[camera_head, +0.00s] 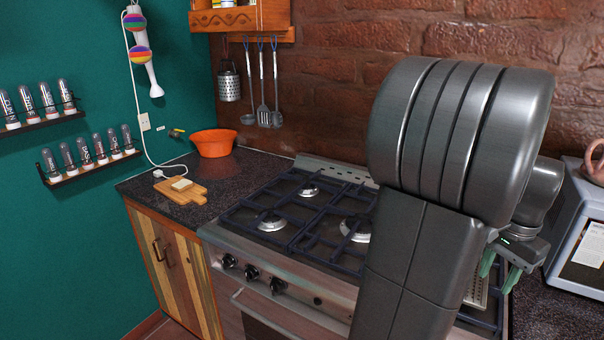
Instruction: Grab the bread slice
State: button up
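A small pale square slice, which looks like the bread slice (181,184), lies flat on a wooden cutting board (196,196). The board rests on the dark counter left of the stove. My gripper (500,271) is at the far right, above the right side of the stove and far from the bread. Its two green fingers are apart with nothing seen between them. My large grey arm stands in front and hides part of the stove.
An orange bowl (213,143) stands behind the board. A white cable end (158,173) lies beside it. The gas stove (290,222) with raised grates lies between board and gripper. Utensils (263,100) hang on the brick wall. A grey appliance (580,240) stands at right.

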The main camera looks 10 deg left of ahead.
aim_at(182, 184)
jog(key=i+j+u, duration=0.35)
jog(key=i+j, duration=0.15)
jog(key=j, duration=0.65)
jog(key=i+j+u, duration=0.35)
jog(key=i+j, duration=0.3)
jog(key=j, duration=0.35)
jog(key=i+j+u, duration=0.35)
jog(key=i+j, duration=0.45)
